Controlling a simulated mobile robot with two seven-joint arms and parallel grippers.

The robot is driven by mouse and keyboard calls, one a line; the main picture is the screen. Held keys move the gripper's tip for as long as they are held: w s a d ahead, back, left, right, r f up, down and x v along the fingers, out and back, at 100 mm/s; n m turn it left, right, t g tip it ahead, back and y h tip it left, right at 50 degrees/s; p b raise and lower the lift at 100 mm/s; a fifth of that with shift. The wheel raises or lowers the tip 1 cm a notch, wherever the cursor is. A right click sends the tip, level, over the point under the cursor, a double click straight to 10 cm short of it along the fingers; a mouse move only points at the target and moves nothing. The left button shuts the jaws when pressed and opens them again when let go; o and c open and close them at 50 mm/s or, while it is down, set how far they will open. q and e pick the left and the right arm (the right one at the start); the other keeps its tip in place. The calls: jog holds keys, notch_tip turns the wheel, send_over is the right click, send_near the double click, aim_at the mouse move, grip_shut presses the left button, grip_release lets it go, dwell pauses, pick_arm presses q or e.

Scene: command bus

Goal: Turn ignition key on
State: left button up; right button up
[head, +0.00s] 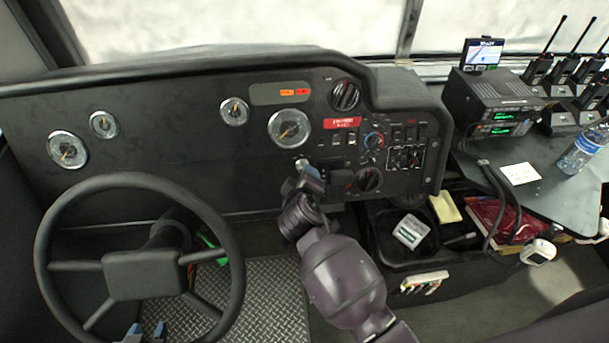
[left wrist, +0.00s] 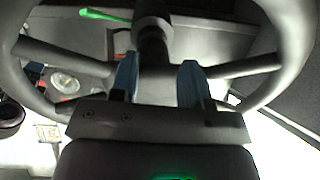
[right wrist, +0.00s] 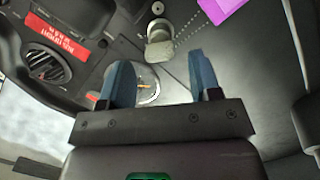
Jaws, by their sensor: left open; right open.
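The ignition key (right wrist: 160,38) shows in the right wrist view as a small silver piece on the dark dashboard, with a beaded chain leading to a purple tag (right wrist: 228,6). In the head view its silver end (head: 301,164) shows just above my right gripper (head: 306,181), which partly covers that area. My right gripper (right wrist: 160,80) is open, its blue fingers spread on either side of the key's line, with nothing visible between them. I cannot tell whether a finger touches the key. My left gripper (head: 147,331) is open and empty in front of the steering wheel (head: 235,262).
Round gauges (head: 289,128) and a panel of knobs and switches (head: 400,150) surround the key area. A side table (head: 545,190) at the right carries radios (head: 497,115) and a water bottle (head: 583,148). A tray with small items (head: 385,250) lies below the panel.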

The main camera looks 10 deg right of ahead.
pick_arm(q)
jog(key=shift+s+a+r+p, duration=0.1)
jog(key=shift+s+p, duration=0.25)
jog(key=shift+p, duration=0.05)
pick_arm(e)
jog(key=v, duration=0.6)
jog(key=shift+s, duration=0.4)
jog(key=shift+a+r, duration=0.1)
jog(key=s+d+f+m+y, duration=0.1)
jog(key=s+d+f+m, duration=0.1)
jog(key=s+d, duration=0.4)
jog(key=s+d+f+m, duration=0.3)
jog(key=s+d+f, duration=0.1)
jog(key=s+d, duration=0.3)
jog(key=s+d+f+m+g+y, duration=0.1)
jog(key=s+d+f+m, duration=0.2)
jog(key=s+d, duration=0.3)
jog(key=shift+s+d+f+y, duration=0.25)
jog(key=shift+s+f, duration=0.2)
jog(key=shift+s, duration=0.65)
